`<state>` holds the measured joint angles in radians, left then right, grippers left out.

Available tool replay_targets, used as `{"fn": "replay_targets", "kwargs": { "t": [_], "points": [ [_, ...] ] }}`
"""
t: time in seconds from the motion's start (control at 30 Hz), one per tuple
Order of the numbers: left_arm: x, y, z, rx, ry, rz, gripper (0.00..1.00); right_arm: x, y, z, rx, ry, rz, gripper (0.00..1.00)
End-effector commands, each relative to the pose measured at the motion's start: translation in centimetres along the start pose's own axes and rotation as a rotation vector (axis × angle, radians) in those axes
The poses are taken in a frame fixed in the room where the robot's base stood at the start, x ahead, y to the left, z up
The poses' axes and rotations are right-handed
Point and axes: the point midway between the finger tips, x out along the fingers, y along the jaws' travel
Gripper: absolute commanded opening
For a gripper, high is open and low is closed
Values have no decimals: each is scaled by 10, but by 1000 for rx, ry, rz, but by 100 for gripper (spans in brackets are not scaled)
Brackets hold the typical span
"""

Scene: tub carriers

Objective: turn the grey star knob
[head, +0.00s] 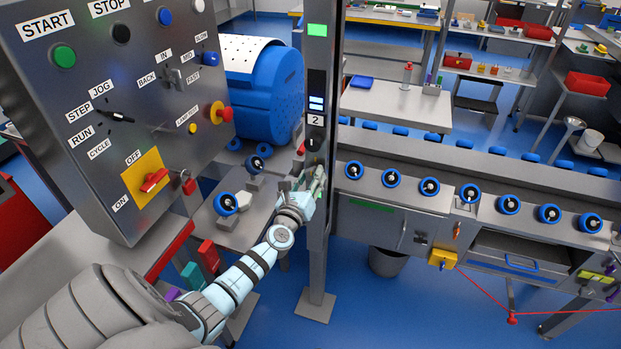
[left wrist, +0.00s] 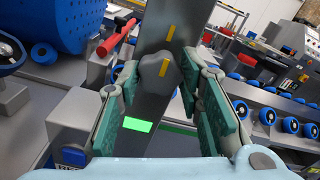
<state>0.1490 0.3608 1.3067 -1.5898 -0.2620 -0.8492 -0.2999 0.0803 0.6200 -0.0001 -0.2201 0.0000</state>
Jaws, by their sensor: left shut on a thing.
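The grey star knob (left wrist: 155,76) is on the dark post and shows between the fingertips of my left gripper (left wrist: 158,82) in the left wrist view. The fingers close on it from both sides. A yellow mark shows on the knob, and another yellow mark (left wrist: 170,33) is on the post just above it, roughly in line. In the head view my left gripper (head: 316,184) is at the grey post (head: 319,245), below the number 2 label; its fingers and arm hide the knob there. My right gripper is not in view.
A control panel (head: 95,150) with buttons and a red switch stands at the left, close to my arm. A blue drum (head: 270,95) is behind it. A roller conveyor (head: 440,200) with blue-rimmed wheels runs to the right. A green light (left wrist: 138,125) is on the post.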

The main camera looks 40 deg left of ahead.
Motion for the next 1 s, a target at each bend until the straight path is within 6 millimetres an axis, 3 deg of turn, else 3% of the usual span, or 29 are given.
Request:
{"fn": "replay_targets", "kwargs": {
  "t": [0.37, 1.0],
  "points": [
    [0, 0, -2, -190, 0, -1, 5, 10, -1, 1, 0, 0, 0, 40],
    [0, 0, -2, -788, 0, -2, 5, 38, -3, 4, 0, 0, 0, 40]
  ]
}}
